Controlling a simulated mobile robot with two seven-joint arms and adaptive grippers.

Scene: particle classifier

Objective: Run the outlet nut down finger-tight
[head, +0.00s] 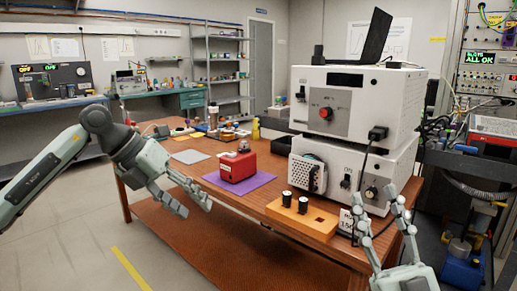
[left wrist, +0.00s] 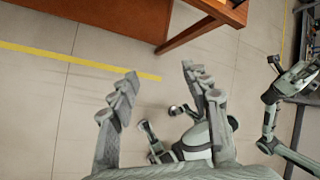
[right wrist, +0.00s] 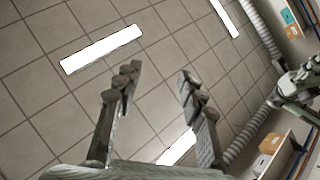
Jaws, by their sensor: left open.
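Two stacked white instruments (head: 357,112) stand on the wooden table (head: 262,205). The lower one (head: 345,170) has a dark round fitting on its front. I cannot pick out the outlet nut for certain.
A red box (head: 238,167) sits on a purple mat (head: 262,181). An orange block (head: 303,222) holds two black cylinders (head: 286,199). A card marked 15 (head: 346,221) stands beside it. A blue-based apparatus (head: 462,265) stands at the right. The floor at front left is clear.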

